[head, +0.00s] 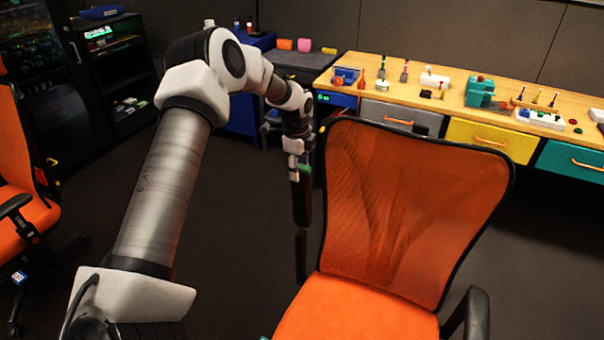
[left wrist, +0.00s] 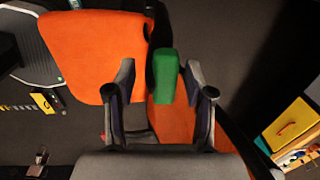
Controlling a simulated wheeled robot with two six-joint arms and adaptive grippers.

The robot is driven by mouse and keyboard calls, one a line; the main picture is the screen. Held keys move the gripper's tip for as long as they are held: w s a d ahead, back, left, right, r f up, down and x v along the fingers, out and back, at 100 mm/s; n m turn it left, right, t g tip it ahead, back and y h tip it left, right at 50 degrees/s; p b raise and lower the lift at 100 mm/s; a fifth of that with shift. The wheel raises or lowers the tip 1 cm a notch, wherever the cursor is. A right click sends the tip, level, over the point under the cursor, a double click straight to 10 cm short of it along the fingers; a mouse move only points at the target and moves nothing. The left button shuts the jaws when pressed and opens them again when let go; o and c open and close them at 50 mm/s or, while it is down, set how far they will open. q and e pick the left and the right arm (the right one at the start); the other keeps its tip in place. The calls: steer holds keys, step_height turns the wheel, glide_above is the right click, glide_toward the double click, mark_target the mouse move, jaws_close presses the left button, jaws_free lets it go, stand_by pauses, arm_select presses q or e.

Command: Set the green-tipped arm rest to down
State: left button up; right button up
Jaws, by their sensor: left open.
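An orange chair (head: 395,215) with a mesh back and black frame stands in front of me. Its green-tipped arm rest (head: 301,205) stands upright at the left side of the back, with the green tip (head: 305,169) at its top. My left gripper (head: 296,158) is at that tip, pointing down. In the left wrist view the green tip (left wrist: 165,76) lies between the two open fingers, with a gap on both sides. The orange seat (left wrist: 95,55) shows beyond it. The lower end of the arm rest is partly hidden. My right gripper is out of view.
The chair's other arm rest (head: 476,312) is black and low at the right. A wooden workbench (head: 455,90) with coloured drawers and small parts stands behind. Another orange chair (head: 25,190) is at the far left. Dark floor (head: 240,240) is clear left of the chair.

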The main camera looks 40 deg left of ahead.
arm_select(q)
glide_above(302, 198)
step_height(302, 198, down, 5)
steer(key=shift+w+a+r, duration=0.25)
steer(key=shift+a+r, duration=0.1)
steer(key=shift+a, duration=0.05)
steer(key=shift+s+r, duration=0.1)
steer(key=shift+c, duration=1)
jaws_close()
